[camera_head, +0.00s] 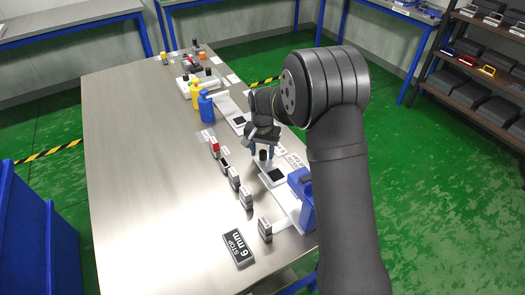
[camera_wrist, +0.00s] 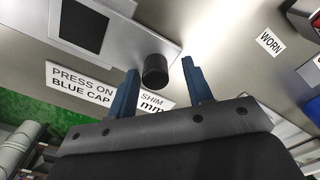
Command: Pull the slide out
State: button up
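A light metal plate (camera_wrist: 110,38) with a dark square recess (camera_wrist: 80,27) carries a short black cylindrical knob (camera_wrist: 154,72). I take this plate to be the slide. In the head view the dark square (camera_head: 272,175) and the knob (camera_head: 263,154) show below my arm. My gripper (camera_head: 262,150) points down at the knob. In the wrist view its two blue fingers (camera_wrist: 158,76) stand apart, with the knob between the tips, closer to the left finger. Clear gaps show, so the fingers do not grip it. My wrist hides part of the plate's far end.
A blue bin (camera_head: 302,198) stands close right of the plate. Several small labelled blocks (camera_head: 233,178) line its left side. A "STOP 6 mm" block (camera_head: 238,248) lies in front. Blue (camera_head: 205,105) and yellow bottles stand behind. The table's left half (camera_head: 135,150) is clear.

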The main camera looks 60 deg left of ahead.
notch_tip(320, 180, up, 17)
jog(key=shift+r, duration=0.2)
dwell(0.3)
jog(key=shift+f, duration=0.1)
notch_tip(320, 180, down, 17)
jog(key=shift+f, duration=0.15)
dwell(0.6)
